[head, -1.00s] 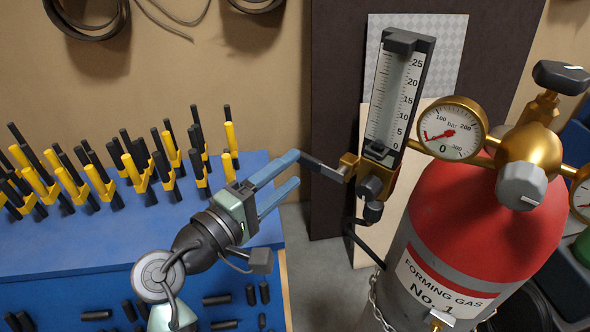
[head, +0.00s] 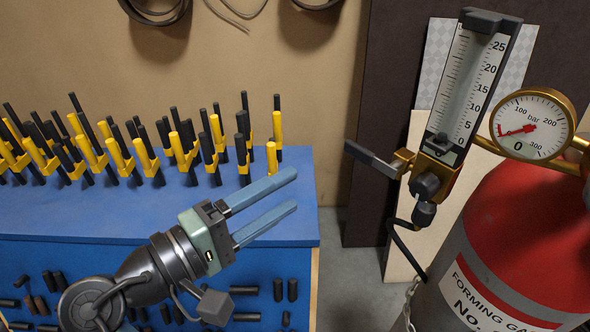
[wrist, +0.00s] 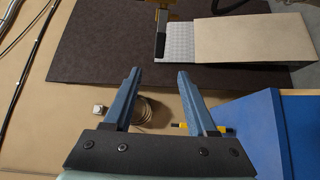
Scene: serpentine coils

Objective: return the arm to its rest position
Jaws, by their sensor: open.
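My gripper (head: 283,197) is in the middle of the head view, with its two blue fingers parallel, apart and empty. It points up and to the right, in front of the right end of the blue bench. Its fingers also show in the wrist view (wrist: 158,75), with nothing between them but the background. The fingertips are clear of the black lever (head: 371,158) on the brass valve below the flowmeter (head: 466,85); a gap shows between them.
A blue bench (head: 285,231) with several yellow and black tools stands left. A red gas cylinder (head: 520,235) with a pressure gauge (head: 531,124) stands right. Coils hang on the tan wall (head: 235,60). A dark panel (head: 385,80) stands behind the flowmeter.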

